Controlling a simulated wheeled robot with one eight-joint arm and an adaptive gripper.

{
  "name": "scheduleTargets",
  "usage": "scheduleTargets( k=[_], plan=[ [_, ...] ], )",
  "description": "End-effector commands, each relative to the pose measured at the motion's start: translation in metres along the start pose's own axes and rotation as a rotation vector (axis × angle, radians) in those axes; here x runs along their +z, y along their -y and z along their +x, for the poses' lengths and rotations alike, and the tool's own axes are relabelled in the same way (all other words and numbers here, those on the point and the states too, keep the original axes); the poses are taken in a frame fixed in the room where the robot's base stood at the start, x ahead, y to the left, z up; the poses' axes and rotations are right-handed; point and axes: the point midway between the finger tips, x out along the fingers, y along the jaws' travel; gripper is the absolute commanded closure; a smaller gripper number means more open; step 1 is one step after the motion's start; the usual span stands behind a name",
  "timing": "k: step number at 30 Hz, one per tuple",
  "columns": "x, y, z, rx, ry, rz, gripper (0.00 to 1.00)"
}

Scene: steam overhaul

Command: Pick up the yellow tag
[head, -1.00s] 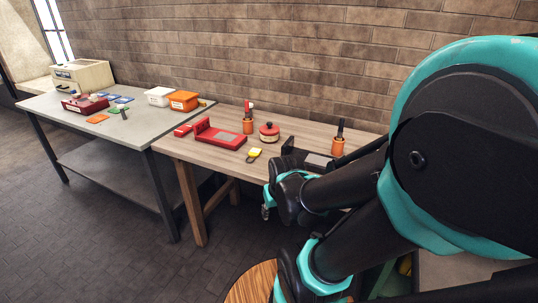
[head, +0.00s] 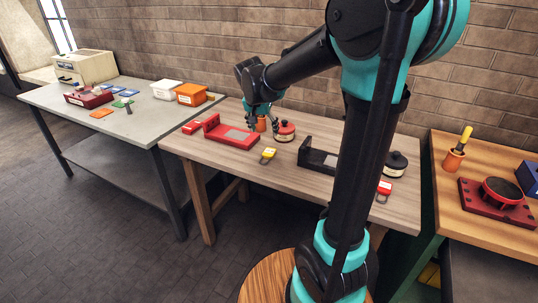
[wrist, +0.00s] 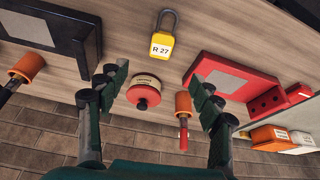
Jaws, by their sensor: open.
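In the wrist view the tag (wrist: 162,47) has a dark shackle and a white label reading "R 27". My gripper (head: 262,118) is above the back of the table, near an orange cup and a red round pot. In the wrist view its two fingers (wrist: 160,80) are spread, with the red pot between them in the picture and the tag beyond the fingertips. Nothing is held.
The red pot (head: 285,133), orange cup (wrist: 183,103) and red block (head: 232,134) stand near my gripper. A black block (head: 318,160), a black pot (head: 396,164) and a red tag (head: 384,188) are to the right. The table is bare around the yellow tag.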

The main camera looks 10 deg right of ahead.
Motion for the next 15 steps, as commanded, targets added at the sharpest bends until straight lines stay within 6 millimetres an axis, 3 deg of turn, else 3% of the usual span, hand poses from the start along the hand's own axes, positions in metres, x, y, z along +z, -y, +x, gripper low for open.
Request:
scheduleTargets(
  k=[9, 15],
  plan=[
    [-0.001, 0.000, 0.063, -0.001, 0.000, 0.001, 0.34],
    [0.000, 0.000, 0.087, -0.001, 0.000, -0.001, 0.34]
  ],
)
